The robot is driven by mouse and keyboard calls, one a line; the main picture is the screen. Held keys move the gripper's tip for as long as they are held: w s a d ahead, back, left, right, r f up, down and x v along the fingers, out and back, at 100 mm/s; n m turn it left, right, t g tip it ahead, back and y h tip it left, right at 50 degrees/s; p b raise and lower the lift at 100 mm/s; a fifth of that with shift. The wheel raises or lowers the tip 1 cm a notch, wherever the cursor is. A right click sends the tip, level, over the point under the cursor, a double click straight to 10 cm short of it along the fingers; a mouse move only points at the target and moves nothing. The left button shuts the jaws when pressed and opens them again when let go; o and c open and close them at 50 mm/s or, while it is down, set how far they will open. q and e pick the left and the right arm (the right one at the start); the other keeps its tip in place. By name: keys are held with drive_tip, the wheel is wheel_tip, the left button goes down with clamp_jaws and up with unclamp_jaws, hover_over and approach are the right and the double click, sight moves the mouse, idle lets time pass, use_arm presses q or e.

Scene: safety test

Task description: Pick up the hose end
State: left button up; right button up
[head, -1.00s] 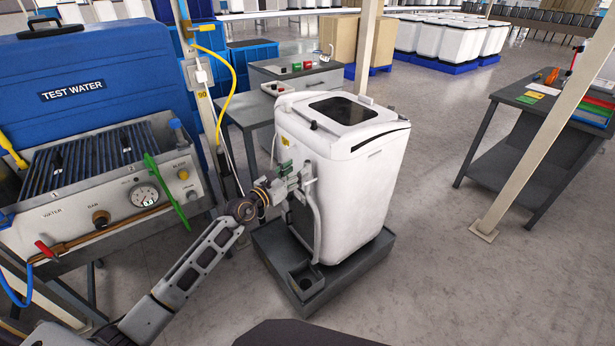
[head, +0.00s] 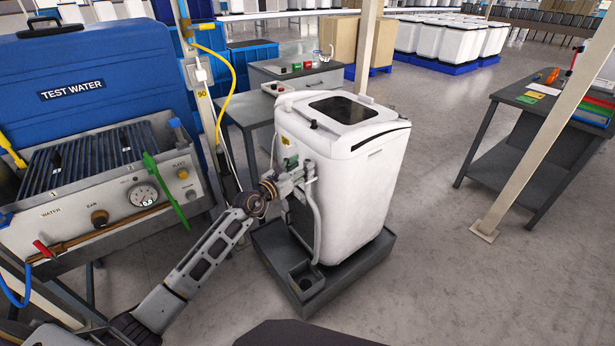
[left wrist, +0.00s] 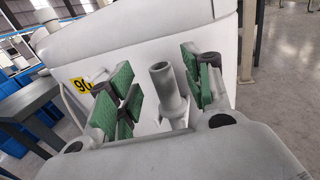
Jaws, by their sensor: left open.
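The grey hose (head: 316,222) runs down the left side of the white washing machine (head: 362,190) toward a small drain box in the grey tray (head: 350,283). In the left wrist view the hose end (left wrist: 160,72) is a grey tube pointing up. My left gripper (head: 300,172) is at the machine's upper left side, by the top of the hose. In the left wrist view its green-padded fingers (left wrist: 160,88) stand open on either side of the hose end, with gaps visible. My right gripper is not in view.
A blue TEST WATER tank (head: 95,95) and a gauge panel (head: 120,210) stand at the left. A grey bench (head: 250,110) is behind the machine.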

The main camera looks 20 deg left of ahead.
use_arm(q)
drive_tip(key=shift+x, duration=1.15)
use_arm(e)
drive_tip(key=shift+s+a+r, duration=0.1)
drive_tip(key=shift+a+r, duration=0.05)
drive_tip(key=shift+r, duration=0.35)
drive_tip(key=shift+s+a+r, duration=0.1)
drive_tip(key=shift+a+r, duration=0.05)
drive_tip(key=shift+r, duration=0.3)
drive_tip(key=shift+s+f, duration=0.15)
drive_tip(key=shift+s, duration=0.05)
use_arm(q)
clamp_jaws()
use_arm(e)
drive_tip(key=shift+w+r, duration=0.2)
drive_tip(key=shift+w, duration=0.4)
